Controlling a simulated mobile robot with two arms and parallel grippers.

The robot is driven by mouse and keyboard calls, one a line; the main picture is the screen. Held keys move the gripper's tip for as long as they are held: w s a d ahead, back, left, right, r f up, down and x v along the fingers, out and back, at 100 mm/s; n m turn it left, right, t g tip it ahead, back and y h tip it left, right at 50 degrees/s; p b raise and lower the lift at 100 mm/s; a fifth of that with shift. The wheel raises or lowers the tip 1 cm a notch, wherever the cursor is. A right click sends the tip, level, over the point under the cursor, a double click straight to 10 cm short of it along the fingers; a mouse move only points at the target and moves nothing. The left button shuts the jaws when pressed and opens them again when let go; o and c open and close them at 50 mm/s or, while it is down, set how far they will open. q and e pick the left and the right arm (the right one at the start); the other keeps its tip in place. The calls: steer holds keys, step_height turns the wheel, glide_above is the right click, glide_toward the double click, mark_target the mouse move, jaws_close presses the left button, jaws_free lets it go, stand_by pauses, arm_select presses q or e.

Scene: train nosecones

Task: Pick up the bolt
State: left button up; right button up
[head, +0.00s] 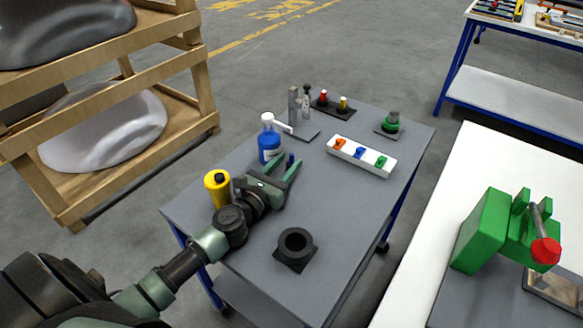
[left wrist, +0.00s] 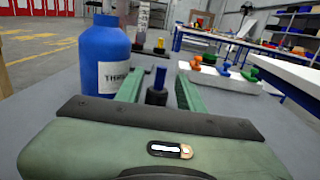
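My left gripper (head: 283,166) is open low over the grey table. Its two green fingers also show in the left wrist view (left wrist: 160,88). A small upright piece with a blue top and a dark lower part (left wrist: 158,86) stands between or just beyond the fingertips; its blue top also shows in the head view (head: 291,159). It may be the bolt, but I cannot tell for sure. The fingers are not seen closed on it. My right gripper is not in view.
A blue bottle (head: 269,142) stands close beside the left fingers, with a yellow bottle (head: 217,187) near the wrist. A white block with coloured pieces (head: 361,156) lies to the right. A black ring-shaped holder (head: 295,250) is nearer. The table's right side is mostly clear.

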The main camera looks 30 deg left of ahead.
mark_target(293, 157)
arm_select(q)
steer(key=w, duration=0.5)
steer(key=shift+w+d, duration=0.2)
steer(key=shift+w, duration=0.2)
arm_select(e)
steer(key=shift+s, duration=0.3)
arm_select(q)
steer(key=shift+s, duration=0.1)
steer(key=shift+c, duration=0.4)
jaws_close()
steer(key=shift+r, duration=0.1)
